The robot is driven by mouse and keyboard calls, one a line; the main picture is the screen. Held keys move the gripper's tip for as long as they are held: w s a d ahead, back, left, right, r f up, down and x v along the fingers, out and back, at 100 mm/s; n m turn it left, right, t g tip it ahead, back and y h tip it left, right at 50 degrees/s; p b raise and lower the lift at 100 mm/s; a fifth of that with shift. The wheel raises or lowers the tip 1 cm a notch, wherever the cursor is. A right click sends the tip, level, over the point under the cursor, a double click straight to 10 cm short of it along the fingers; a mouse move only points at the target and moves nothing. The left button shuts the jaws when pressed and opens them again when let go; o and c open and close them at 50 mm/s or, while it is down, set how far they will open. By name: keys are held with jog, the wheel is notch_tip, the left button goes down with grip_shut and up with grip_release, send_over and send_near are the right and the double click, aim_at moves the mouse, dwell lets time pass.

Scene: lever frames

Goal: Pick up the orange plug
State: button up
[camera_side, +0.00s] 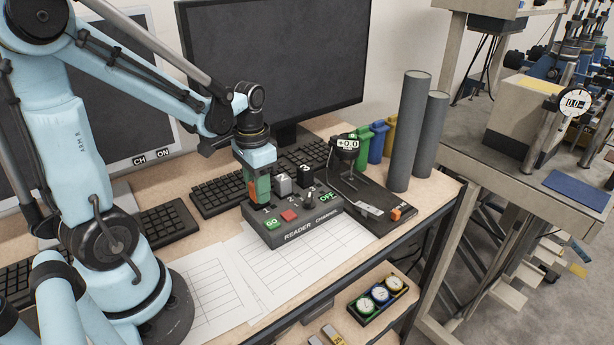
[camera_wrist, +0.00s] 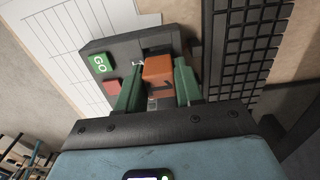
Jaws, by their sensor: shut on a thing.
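The orange plug (camera_wrist: 157,76) is between the two green fingers of my gripper (camera_wrist: 158,88) in the wrist view. In the side view the plug is a small orange patch (camera_side: 252,190), mostly hidden by a finger of my gripper (camera_side: 257,188). My gripper is shut on it, pointing down at the left back part of the dark reader channel box (camera_side: 308,228). I cannot tell whether the plug's lower end is in the box or just above it. Two grey blocks numbered 2 (camera_side: 283,185) and 3 (camera_side: 305,174) stand to its right on the box.
A keyboard (camera_side: 217,194) lies close behind the box. Gridded paper (camera_side: 290,262) lies flat in front.

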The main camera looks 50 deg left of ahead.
jog(key=r, duration=0.1)
jog(key=d+r, duration=0.1)
jog(key=r, duration=0.1)
jog(key=shift+s+r, duration=0.1)
jog(key=shift+r, duration=0.1)
jog(key=s+d+r, duration=0.2)
jog(key=d+r, duration=0.6)
jog(key=d, duration=0.2)
jog(key=shift+d+r, duration=0.2)
jog(key=shift+d, duration=0.05)
jog(key=s+d+f, duration=0.2)
jog(key=s+d, duration=0.1)
jog(key=d, duration=0.4)
jog(key=s+d+f, duration=0.3)
jog(key=d, duration=0.3)
jog(key=w+a+f, duration=0.4)
jog(key=w+a, duration=0.1)
jog(key=w+a+f, duration=0.2)
jog(key=a, duration=0.1)
jog(key=shift+w+f, duration=0.25)
jog(key=shift+w, duration=0.15)
jog(key=shift+f, duration=2.05)
